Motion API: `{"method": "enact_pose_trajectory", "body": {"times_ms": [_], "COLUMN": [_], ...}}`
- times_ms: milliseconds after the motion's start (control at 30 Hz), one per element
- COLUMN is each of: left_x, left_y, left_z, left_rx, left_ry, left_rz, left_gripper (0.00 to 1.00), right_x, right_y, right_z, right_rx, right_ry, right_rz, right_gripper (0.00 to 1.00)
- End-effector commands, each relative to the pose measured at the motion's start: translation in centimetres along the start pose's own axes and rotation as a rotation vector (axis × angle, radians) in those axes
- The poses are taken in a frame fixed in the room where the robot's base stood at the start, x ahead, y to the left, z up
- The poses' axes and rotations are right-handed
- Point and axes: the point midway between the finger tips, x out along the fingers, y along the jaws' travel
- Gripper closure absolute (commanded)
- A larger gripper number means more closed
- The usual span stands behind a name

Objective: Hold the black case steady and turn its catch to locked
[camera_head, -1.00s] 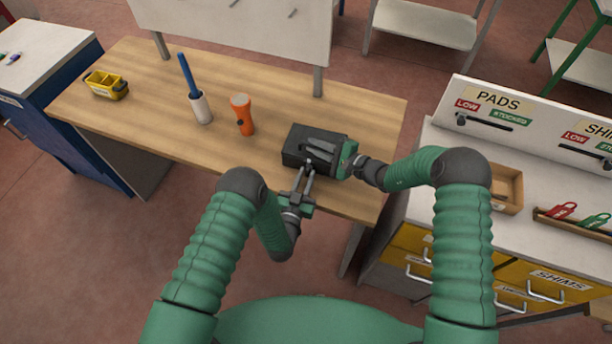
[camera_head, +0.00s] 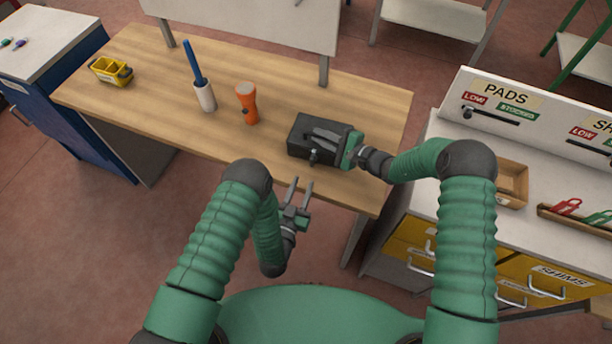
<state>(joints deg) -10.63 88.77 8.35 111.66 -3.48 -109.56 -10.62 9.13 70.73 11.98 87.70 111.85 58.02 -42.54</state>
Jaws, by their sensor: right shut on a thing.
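The black case (camera_head: 306,130) sits on the wooden table near its front right edge. A small dark catch (camera_head: 314,157) shows on the front face of the case; I cannot tell how it is turned. My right gripper (camera_head: 326,136) reaches over the case from the right and is shut on it, its fingers lying across the top. My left gripper (camera_head: 299,187) is open and empty in front of the table's edge, apart from the case, with its fingers pointing toward it. The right fingers hide part of the case's top.
An orange flashlight (camera_head: 247,104), a white holder (camera_head: 205,96) with a blue stick, and a yellow caddy (camera_head: 111,72) stand left of the case on the wooden table (camera_head: 150,110). A white counter (camera_head: 455,155) with a wooden tray (camera_head: 512,184) is at right.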

Motion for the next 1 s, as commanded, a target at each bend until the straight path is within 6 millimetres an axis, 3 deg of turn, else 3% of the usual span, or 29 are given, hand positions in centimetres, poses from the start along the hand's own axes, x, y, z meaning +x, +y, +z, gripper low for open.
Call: {"method": "enact_pose_trajectory", "body": {"times_ms": [300, 333, 500, 800, 1000], "left_x": [0.0, 0.0, 0.0, 0.0, -0.1], "left_y": [0.0, 0.0, 0.0, 0.0, 0.0], "left_z": [0.0, 0.0, 0.0, 0.0, 0.0], "left_rx": [0.0, 0.0, 0.0, 0.0, 0.0], "left_ry": [0.001, 0.001, 0.001, 0.001, 0.002], "left_rz": [0.0, 0.0, 0.0, 0.0, 0.0], "left_gripper": [0.67, 0.67, 0.67, 0.67, 0.67], "right_x": [0.0, 0.0, 0.0, -0.5, -4.5], "right_y": [0.3, 0.3, 0.2, 0.2, 0.1], "right_z": [0.0, 0.0, 0.0, -0.1, -0.2], "right_rx": [0.003, 0.002, 0.002, 0.002, 0.003], "right_ry": [-0.001, -0.001, -0.001, 0.001, 0.005], "right_rz": [0.005, 0.005, 0.004, 0.004, 0.001], "right_gripper": [1.0, 0.84, 0.62, 0.62, 0.62]}}
